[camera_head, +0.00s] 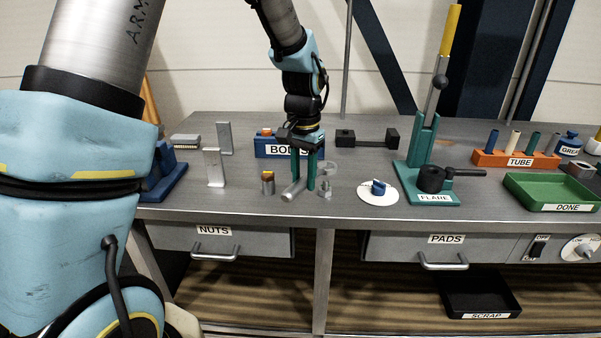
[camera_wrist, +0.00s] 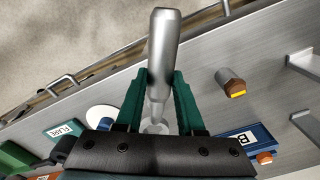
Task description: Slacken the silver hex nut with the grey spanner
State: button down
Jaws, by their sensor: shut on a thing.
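My gripper (camera_head: 303,181) is shut on a grey, round-handled tool, apparently the grey spanner (camera_head: 292,191), low over the bench. In the wrist view the thick handle (camera_wrist: 164,40) sticks out beyond the green fingers (camera_wrist: 159,85), narrowing to a neck between them. The tool's far end is mostly hidden by my gripper. Just right of the fingers are a pale grey ring-like part (camera_head: 328,168) and a small silver piece (camera_head: 324,188). I cannot tell which is the silver hex nut, or whether the spanner touches it.
A silver post with an orange-brown top (camera_head: 267,184) stands close left. Behind is the blue BOLTS box (camera_head: 275,151). A white disc with a blue knob (camera_head: 377,194) and the teal FLARE stand (camera_head: 433,198) are to the right. Upright metal plates (camera_head: 214,168) stand left.

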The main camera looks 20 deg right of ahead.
dwell(0.3)
jog(key=shift+f+b, duration=1.35)
jog(key=shift+f, duration=1.05)
jog(key=shift+f+b, duration=0.55)
jog(key=shift+f, duration=0.85)
dwell(0.4)
jog(key=shift+s, duration=0.15)
jog(key=shift+s+d+n, duration=0.3)
jog(key=shift+n, duration=0.2)
jog(key=shift+s+d, duration=0.1)
dwell(0.4)
jog(key=shift+s+d+n, duration=0.25)
jog(key=shift+n, duration=0.25)
jog(key=shift+s, duration=0.1)
jog(key=shift+s+d+n, duration=0.25)
jog(key=shift+d+n, duration=0.1)
jog(key=shift+n, duration=0.15)
